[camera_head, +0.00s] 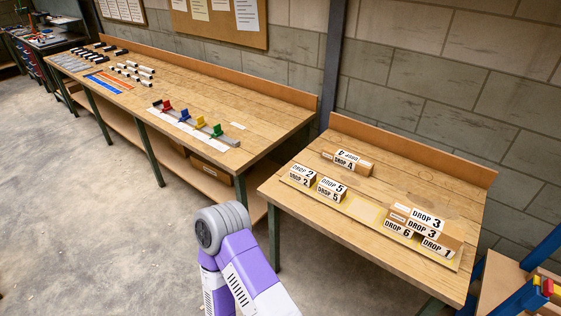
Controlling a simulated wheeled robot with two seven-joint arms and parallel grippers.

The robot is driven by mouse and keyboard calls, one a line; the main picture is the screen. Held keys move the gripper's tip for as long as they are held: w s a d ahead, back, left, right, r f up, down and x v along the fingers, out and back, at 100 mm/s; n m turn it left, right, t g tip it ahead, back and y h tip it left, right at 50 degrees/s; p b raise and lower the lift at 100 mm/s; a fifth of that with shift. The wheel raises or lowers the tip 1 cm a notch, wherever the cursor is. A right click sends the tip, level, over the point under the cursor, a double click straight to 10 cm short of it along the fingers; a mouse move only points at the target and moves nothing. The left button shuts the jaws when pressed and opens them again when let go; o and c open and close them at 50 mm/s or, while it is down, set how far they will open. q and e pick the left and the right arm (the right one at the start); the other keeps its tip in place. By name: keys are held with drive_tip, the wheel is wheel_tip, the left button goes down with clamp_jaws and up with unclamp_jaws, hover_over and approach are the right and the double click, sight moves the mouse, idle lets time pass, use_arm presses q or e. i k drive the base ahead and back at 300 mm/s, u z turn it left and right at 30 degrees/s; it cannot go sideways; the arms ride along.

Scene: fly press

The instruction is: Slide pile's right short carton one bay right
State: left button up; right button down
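On the right bench, a pile stands at the right part of a pale marked strip (284,181). The longer DROP 3 carton (427,222) lies on top. Under it are the short DROP 6 carton (397,228) at the left and the short DROP 1 carton (437,248) at the right. The DROP 2 carton (302,176) and DROP 5 carton (330,190) stand side by side on the strip's left part. The DROP 4 carton (348,162) lies behind them, off the strip. Neither gripper is in view.
A bare, paler patch (362,208) lies on the strip between DROP 5 and DROP 6. A raised backboard (410,150) closes the bench's rear. A longer bench (250,117) at the left holds coloured holders and small parts. My purple-and-white arm shows in front.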

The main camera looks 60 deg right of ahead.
sight(328, 188)
drive_tip(key=z, duration=0.5)
drive_tip(key=i, duration=1.6)
drive_tip(key=z, duration=1.15)
